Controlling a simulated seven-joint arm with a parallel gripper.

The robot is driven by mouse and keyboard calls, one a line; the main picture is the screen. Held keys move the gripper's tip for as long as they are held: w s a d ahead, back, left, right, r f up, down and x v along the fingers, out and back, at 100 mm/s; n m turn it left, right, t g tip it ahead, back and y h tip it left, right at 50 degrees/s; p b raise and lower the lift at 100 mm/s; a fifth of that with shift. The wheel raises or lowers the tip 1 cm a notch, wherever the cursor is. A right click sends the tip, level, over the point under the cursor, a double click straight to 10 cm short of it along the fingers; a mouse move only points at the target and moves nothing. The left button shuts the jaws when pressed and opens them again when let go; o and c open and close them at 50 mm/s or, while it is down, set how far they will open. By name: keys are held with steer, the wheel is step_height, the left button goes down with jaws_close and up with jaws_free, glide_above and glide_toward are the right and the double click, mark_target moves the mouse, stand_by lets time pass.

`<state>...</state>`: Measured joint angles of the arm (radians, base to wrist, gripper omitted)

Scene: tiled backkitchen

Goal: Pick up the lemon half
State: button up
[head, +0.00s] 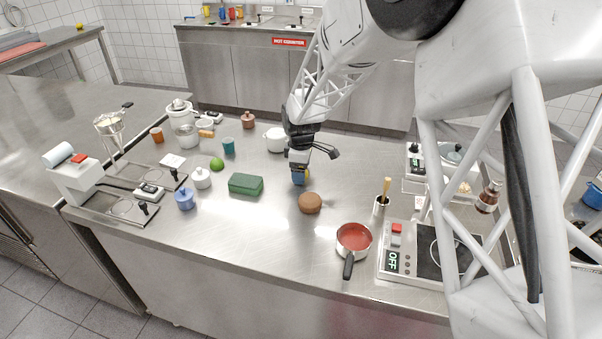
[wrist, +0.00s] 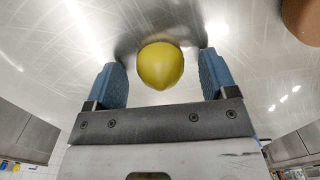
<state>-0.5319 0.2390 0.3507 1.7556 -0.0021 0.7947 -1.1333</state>
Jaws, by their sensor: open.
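The lemon half (wrist: 160,66) shows its rounded yellow side in the wrist view, on the steel worktop. My gripper (wrist: 160,72) is open, with one blue finger on each side of the lemon half and a visible gap at both sides. In the head view my gripper (head: 299,178) points down close to the worktop, and it hides nearly all of the lemon half.
A brown round item (head: 310,203) lies close by, in front of my gripper. A green box (head: 246,184) lies to the left. A red saucepan (head: 354,238) stands front right, beside a hot plate (head: 428,250). A white pot (head: 276,139) stands behind. The front middle worktop is clear.

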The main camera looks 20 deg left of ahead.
stand_by(0.3)
steer(key=c, duration=1)
steer(key=shift+r, duration=0.1)
steer(key=shift+r, duration=4.9)
